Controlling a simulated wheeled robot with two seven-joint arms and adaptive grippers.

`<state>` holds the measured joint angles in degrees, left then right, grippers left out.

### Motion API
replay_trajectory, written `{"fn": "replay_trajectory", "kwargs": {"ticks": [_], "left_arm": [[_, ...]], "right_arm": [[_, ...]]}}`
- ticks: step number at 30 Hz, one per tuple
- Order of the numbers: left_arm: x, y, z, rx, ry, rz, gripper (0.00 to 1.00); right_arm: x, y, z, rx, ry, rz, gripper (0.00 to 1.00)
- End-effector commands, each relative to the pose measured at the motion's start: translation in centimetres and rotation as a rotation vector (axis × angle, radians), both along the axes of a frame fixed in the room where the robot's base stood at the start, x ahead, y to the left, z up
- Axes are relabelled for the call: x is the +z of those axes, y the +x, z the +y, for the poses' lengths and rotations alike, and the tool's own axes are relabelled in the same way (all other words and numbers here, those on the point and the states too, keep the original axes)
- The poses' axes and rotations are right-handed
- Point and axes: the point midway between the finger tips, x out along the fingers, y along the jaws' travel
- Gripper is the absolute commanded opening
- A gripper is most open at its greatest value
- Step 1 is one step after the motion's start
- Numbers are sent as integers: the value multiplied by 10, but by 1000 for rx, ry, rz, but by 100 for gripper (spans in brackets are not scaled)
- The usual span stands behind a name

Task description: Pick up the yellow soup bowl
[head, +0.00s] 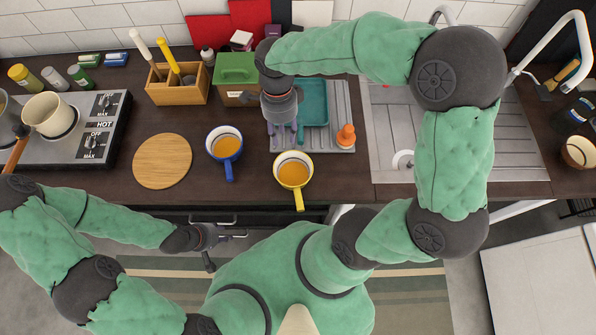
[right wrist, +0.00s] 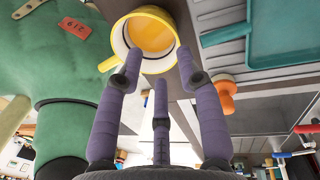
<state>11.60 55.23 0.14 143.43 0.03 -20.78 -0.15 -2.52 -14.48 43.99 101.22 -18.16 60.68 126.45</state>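The yellow soup bowl (head: 293,170) stands on the dark counter near its front edge, with orange soup inside and its handle towards me. It also shows at the top of the right wrist view (right wrist: 147,35), handle to the left. My right gripper (head: 285,131) is behind the bowl in the head view, over the near part of the metal drying tray. Its purple fingers are spread and empty in the right wrist view (right wrist: 159,72), with no clear grip on the bowl. My left gripper (head: 222,246) is open and empty, off the counter's front edge.
A blue bowl of soup (head: 224,143) stands left of the yellow one, beside a round wooden board (head: 162,161). An orange stopper-like object (head: 346,136) stands on the drying tray (head: 342,105). A green box (head: 236,69) stands behind; the sink (head: 450,155) is right.

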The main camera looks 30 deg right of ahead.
Motion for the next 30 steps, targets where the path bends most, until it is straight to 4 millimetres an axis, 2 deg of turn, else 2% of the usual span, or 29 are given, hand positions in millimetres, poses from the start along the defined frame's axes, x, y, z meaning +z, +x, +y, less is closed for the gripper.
{"fn": "replay_trajectory", "kwargs": {"ticks": [1,3,8,15,23,30], "left_arm": [[-11,0,0,0,0,0,40],[-15,0,0,0,0,0,40],[-20,0,0,0,0,0,40],[-29,0,0,0,0,0,40],[-32,0,0,0,0,0,40],[-45,0,0,0,0,0,40]], "right_arm": [[-10,0,0,0,0,0,37],[-14,0,0,0,0,0,37],[-29,-3,1,0,-1,4,37],[-62,-8,2,0,0,2,37],[-74,-11,1,0,-1,1,37],[-103,-20,-6,-2,1,3,37]]}}
